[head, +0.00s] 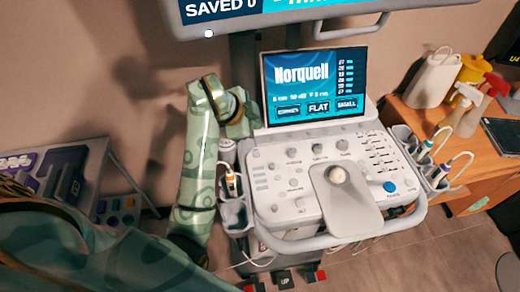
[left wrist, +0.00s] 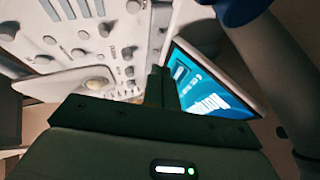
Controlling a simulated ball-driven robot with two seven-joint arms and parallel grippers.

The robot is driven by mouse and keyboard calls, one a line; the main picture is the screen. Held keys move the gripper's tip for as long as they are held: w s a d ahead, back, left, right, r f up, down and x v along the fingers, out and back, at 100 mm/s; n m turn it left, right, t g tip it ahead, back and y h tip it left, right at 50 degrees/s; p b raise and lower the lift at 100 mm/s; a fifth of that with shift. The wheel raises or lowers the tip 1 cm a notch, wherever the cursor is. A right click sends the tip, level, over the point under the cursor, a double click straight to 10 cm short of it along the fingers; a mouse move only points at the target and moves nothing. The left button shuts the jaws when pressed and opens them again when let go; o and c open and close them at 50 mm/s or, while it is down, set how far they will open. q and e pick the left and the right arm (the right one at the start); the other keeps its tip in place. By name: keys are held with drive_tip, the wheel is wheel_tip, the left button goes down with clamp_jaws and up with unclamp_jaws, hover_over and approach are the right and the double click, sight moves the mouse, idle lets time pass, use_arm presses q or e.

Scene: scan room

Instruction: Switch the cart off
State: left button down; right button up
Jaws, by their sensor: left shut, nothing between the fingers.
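The cart is an ultrasound machine with a white console (head: 290,208) full of knobs, sliders and a trackball. Its lit touch screen (head: 315,85) reads "Norquell" with a "FLAT" button. A round blue button (head: 389,186) sits at the console's right front. My left arm rises along the cart's left side, and my left gripper (head: 250,108) is by the touch screen's left edge, shut and empty. In the left wrist view the shut fingers (left wrist: 158,85) show between the console knobs and the lit screen (left wrist: 205,85). I cannot make out a marked power switch. My right gripper is out of view.
An upper monitor (head: 250,14) reading "SAVED 0" hangs above. Probe holders (head: 235,212) flank the console. A wooden side table (head: 470,150) at right holds several bottles. A grey device (head: 60,180) stands at left.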

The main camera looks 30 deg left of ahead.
use_arm(q)
drive_tip(key=b, duration=0.7)
hover_over(254, 155)
wheel_tip(254, 155, down, 8)
drive_tip(key=shift+f, duration=0.45)
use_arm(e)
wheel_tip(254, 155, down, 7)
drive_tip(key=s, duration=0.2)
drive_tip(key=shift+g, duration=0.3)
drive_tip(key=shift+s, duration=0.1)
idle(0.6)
use_arm(q)
drive_tip(key=shift+f+b, duration=0.4)
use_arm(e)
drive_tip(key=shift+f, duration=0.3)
use_arm(q)
drive_tip(key=shift+f+b, duration=0.3)
drive_tip(key=shift+f, duration=0.1)
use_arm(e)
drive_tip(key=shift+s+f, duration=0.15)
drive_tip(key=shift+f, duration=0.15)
use_arm(q)
drive_tip(key=shift+r, duration=0.15)
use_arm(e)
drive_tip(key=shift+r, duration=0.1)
use_arm(q)
drive_tip(key=shift+r+p, duration=0.7)
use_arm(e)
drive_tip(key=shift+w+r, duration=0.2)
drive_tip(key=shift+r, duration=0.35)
